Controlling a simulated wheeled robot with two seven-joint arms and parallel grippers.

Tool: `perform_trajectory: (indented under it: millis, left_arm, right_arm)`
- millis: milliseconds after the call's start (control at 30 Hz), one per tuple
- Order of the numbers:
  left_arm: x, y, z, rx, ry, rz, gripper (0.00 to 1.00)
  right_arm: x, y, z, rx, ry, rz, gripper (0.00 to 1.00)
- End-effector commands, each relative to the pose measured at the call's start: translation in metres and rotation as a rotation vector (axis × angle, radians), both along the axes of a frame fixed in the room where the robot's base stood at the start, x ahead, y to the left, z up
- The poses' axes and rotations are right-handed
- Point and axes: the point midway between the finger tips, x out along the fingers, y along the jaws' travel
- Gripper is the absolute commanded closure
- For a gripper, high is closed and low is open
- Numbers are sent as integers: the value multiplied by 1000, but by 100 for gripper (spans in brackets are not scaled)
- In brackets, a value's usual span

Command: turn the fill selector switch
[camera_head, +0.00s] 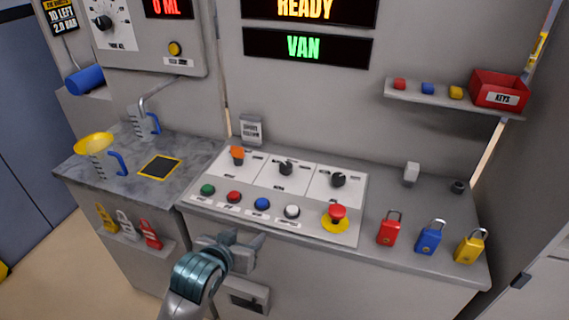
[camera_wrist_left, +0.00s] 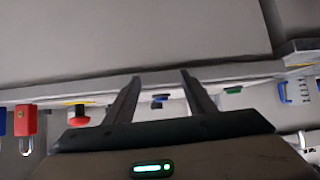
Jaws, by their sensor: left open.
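A sloped white control panel (camera_head: 270,195) on the console carries three rotary switches: an orange one (camera_head: 237,155), a black middle one (camera_head: 286,168) and a black right one (camera_head: 338,180). Their labels are too small to read, so I cannot tell which is the fill selector. My left gripper (camera_head: 243,240) is in front of the console's front edge, below the button row, apart from the switches. In the left wrist view its two fingers (camera_wrist_left: 160,78) are spread and empty, with the panel edge beyond them. My right gripper is not in view.
Green, red, blue and white buttons (camera_head: 292,211) and a red mushroom button (camera_head: 337,213) line the panel's front. Padlocks (camera_head: 430,238) stand at the right. A jug with a yellow funnel (camera_head: 97,150) stands left. A wall dial (camera_head: 103,22) is upper left. Screens read READY and VAN.

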Motion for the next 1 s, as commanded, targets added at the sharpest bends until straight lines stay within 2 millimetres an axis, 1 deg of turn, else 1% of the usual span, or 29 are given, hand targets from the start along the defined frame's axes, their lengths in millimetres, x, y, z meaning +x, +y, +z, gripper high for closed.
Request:
perform_trajectory:
  millis: [33, 267, 467, 567, 700, 800, 900, 1000]
  left_arm:
    - [3, -2, 6, -1, -8, -2, 50]
    - [15, -9, 24, -9, -46, -12, 50]
    - [30, -17, 44, -18, -86, -21, 50]
    - [40, -23, 58, -22, -114, -29, 50]
    - [56, -34, 84, -32, -166, -42, 50]
    - [64, -40, 98, -37, -192, -50, 50]
    - [68, -42, 105, -40, -205, -54, 50]
    - [68, -43, 106, -41, -209, -55, 50]
  right_arm:
    - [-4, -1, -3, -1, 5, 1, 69]
    - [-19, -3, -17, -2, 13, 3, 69]
    - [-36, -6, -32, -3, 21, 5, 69]
    - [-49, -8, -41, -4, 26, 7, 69]
    - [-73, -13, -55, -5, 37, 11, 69]
    - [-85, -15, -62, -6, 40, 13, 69]
    - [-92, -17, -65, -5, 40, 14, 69]
    - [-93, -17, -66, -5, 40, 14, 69]
